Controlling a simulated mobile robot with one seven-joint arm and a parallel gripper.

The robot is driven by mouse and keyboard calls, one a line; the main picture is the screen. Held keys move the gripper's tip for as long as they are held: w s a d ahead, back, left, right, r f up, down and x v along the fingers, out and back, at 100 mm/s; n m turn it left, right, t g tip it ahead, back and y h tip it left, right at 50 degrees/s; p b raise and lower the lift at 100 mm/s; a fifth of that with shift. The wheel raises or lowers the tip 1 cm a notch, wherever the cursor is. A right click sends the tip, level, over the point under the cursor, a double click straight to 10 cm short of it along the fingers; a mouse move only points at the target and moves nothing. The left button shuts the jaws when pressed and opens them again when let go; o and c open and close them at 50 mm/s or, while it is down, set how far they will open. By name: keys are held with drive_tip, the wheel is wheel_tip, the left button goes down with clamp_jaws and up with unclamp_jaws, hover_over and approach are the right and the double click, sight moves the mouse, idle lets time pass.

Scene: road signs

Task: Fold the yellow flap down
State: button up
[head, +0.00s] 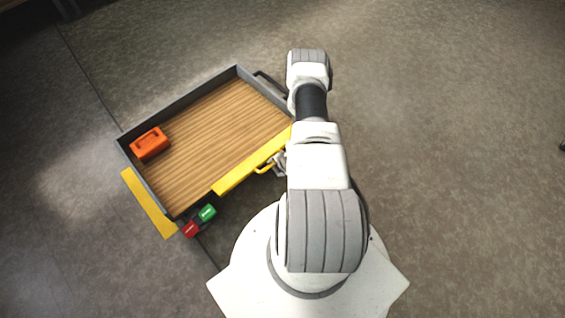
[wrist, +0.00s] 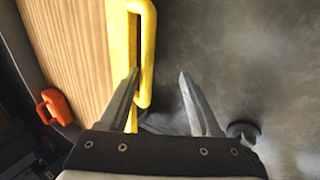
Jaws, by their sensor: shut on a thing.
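The yellow flap (head: 240,172) runs along the near right edge of a wood-floored tray (head: 215,125) with grey walls. Its yellow loop handle (head: 265,168) sticks out toward my arm. In the wrist view the handle (wrist: 147,50) stands out from the flap's yellow edge (wrist: 118,40). My gripper (head: 279,164) is at the handle, partly hidden by my arm in the head view. The exact contact is hard to see.
An orange block with a handle (head: 150,144) sits in the tray's left corner. Another yellow strip (head: 149,203) lies along the left side. Green (head: 207,213) and red (head: 190,229) pieces are at the near corner. Floor to the right is clear.

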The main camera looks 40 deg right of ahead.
drive_tip(key=p+v, duration=0.5)
drive_tip(key=v, duration=1.1)
drive_tip(key=shift+s+r+p, duration=0.15)
drive_tip(key=shift+r+p, duration=0.1)
drive_tip(key=shift+p, duration=0.05)
drive_tip(key=shift+d, duration=0.2)
drive_tip(key=w+d+r+m+h, duration=0.15)
drive_tip(key=w+r, duration=0.25)
drive_tip(key=r, duration=0.4)
drive_tip(key=w+r+m, duration=0.3)
drive_tip(key=w+r, duration=0.1)
drive_tip(key=r, duration=0.4)
drive_tip(key=w+d+r+m+h, duration=0.1)
drive_tip(key=w+r+m, duration=0.1)
drive_tip(key=w+r, duration=0.45)
drive_tip(key=s+a+r+m, duration=0.15)
drive_tip(key=a+r, duration=0.25)
drive_tip(key=r, duration=0.6)
drive_tip(key=s+a+r+m, duration=0.1)
drive_tip(key=a+r+m, duration=0.2)
drive_tip(key=r, duration=0.6)
drive_tip(key=s+a+r+m+y, duration=0.2)
drive_tip(key=s+a+r+m, duration=0.6)
drive_tip(key=s+a+r, duration=1.05)
wheel_tip(320, 180, up, 17)
drive_tip(key=d+p, duration=0.1)
drive_tip(key=p, duration=1.7)
drive_tip(key=shift+s+d+p, duration=0.3)
drive_tip(key=shift+s+p, duration=0.05)
